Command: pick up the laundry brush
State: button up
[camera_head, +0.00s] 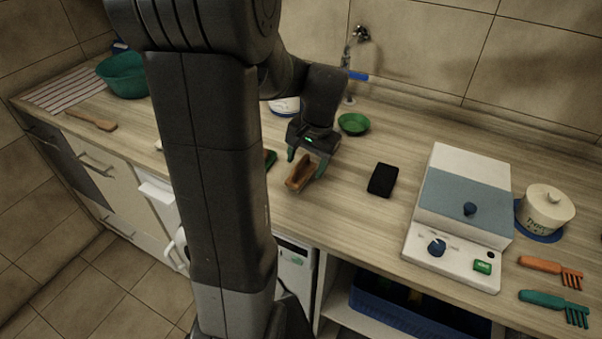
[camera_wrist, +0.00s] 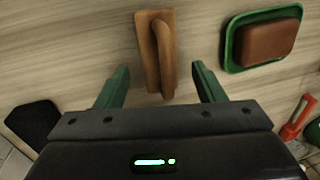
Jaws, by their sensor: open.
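The laundry brush (camera_head: 299,173), a brown block with a raised arched handle, lies on the wooden counter near its front edge. In the wrist view the brush (camera_wrist: 148,48) is at the upper middle, its long side running up the picture. My gripper (camera_head: 306,164) is open just above it, pointing down. In the wrist view the green fingertips (camera_wrist: 160,68) stand on either side of the brush's near end, with a gap on both sides. Nothing is held. The far end of the brush reaches beyond the fingertips.
A green dish with a brown bar (camera_wrist: 262,38) lies right of the brush in the wrist view. A black sponge (camera_head: 382,179) lies to the right in the head view, before a white-and-blue appliance (camera_head: 462,205). A small green bowl (camera_head: 353,124) stands behind my gripper.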

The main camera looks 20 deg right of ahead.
aim_at(305, 158)
jog(key=shift+w+a+f, duration=0.15)
jog(key=shift+f, duration=0.8)
jog(key=shift+c, duration=0.4)
jog(key=c, duration=1)
notch_tip(305, 158, up, 10)
jog(key=shift+r, duration=0.1)
jog(key=o, duration=0.5)
jog(key=shift+c, duration=0.2)
jog(key=c, duration=0.3)
